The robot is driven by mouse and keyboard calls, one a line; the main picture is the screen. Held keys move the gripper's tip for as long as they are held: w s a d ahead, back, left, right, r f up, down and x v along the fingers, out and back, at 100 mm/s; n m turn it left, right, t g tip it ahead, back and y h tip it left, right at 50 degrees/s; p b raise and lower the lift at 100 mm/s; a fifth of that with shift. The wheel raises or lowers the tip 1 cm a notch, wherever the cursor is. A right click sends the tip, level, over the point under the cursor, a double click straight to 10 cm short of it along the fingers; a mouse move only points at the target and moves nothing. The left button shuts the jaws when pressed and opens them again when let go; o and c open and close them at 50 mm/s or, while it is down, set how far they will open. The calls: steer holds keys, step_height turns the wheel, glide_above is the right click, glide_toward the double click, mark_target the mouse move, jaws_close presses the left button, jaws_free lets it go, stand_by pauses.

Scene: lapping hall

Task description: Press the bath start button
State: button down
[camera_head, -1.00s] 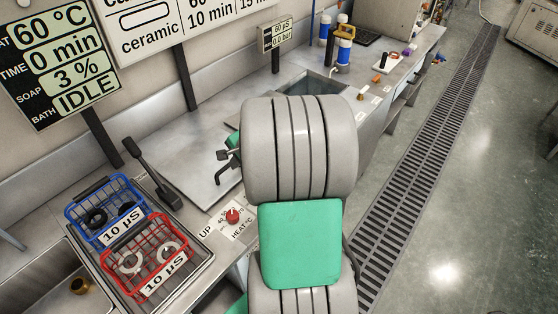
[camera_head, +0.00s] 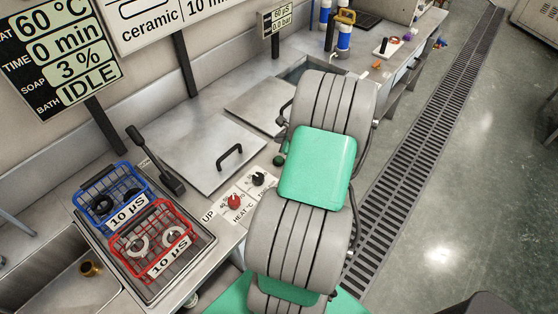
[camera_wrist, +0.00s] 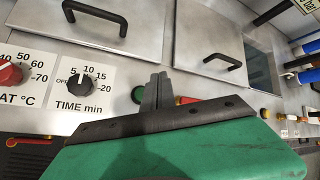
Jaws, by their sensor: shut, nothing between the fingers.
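A round green button (camera_wrist: 138,95) sits on the bench front strip, right of the TIME knob in the wrist view. In the head view a dark green knob-like spot (camera_head: 279,160) shows just left of my arm. A red part (camera_wrist: 186,100) shows right of my fingers, partly hidden behind them. No label on the green button is readable. My gripper (camera_wrist: 158,80) is shut and empty. Its fingers are just right of the green button in the picture; whether they touch anything cannot be told. In the head view my arm hides the gripper. The display (camera_head: 62,60) reads 60 °C, 0 min, 3 % soap, BATH IDLE.
A TIME knob (camera_wrist: 79,82) and red HEAT knob (camera_wrist: 10,74) stand left of the button. Handled metal lids (camera_wrist: 125,30) lie behind. Blue (camera_head: 98,203) and red (camera_head: 170,236) baskets with rings stand at left on a rack beside a black lever (camera_head: 155,165).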

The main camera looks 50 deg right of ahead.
mark_target(280, 160)
step_height(280, 160, down, 7)
steer(key=b, duration=0.4)
steer(key=shift+b, duration=0.3)
stand_by(1.5)
steer(key=shift+f, duration=0.4)
steer(key=shift+f+b, duration=0.5)
steer(key=shift+b, duration=0.1)
stand_by(0.4)
steer(key=shift+r+p, duration=0.8)
steer(key=shift+r, duration=0.15)
step_height(280, 160, up, 5)
steer(key=p, duration=0.4)
